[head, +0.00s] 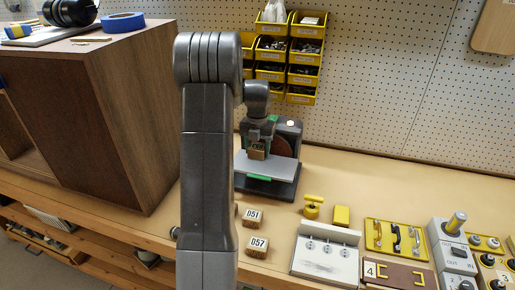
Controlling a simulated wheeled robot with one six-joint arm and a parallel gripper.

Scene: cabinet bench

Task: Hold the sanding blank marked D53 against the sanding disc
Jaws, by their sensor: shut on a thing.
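My gripper (258,141) is shut on a small wooden block, the sanding blank (257,154), whose label is too small to read surely but looks like D53. The sanding machine stands at the back of the bench, with its brown sanding disc (285,144) partly hidden behind my gripper. The blank is in front of the disc, above the grey work table (283,171). I cannot tell whether the blank touches the disc or the table.
Blanks marked D51 (252,216) and D57 (257,246) lie on the bench, partly beside my arm. A large brown cabinet (110,110) stands at left. Yellow bins (307,55) hang behind. A switch panel (325,250) and handle board (394,238) are at front right.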

